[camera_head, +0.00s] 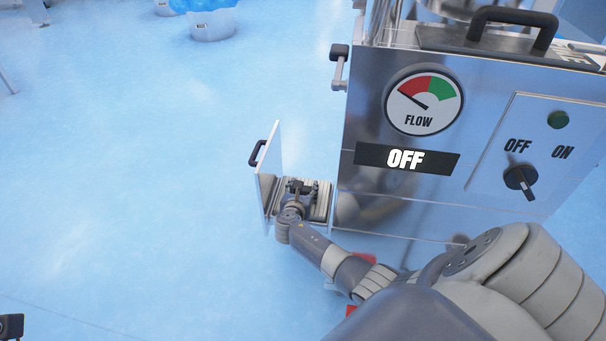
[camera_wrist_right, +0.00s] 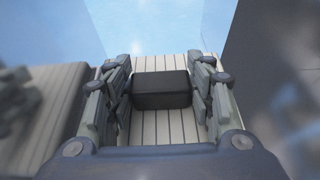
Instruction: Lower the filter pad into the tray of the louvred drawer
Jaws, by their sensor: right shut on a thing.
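The louvred drawer (camera_head: 267,175) stands open at the left side of the steel machine, with an upright front panel. Its slatted tray (camera_head: 321,204) shows pale ribs, also under the gripper in the right wrist view (camera_wrist_right: 165,128). My right gripper (camera_head: 300,187) is over the tray, pointing down. In the wrist view its fingers (camera_wrist_right: 160,92) are shut on the filter pad (camera_wrist_right: 161,98), a dark block, one finger set on each side. The pad lies over the slats; whether it touches them is unclear. A dark part at the lower left edge may be my left gripper (camera_head: 10,326); its fingers cannot be made out.
The machine (camera_head: 362,205) stands close on the right of the drawer, with a flow dial (camera_head: 424,102), an OFF sign (camera_head: 407,159) and a knob (camera_head: 520,181). The drawer handle (camera_head: 256,152) faces left. The blue floor left of the drawer is clear.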

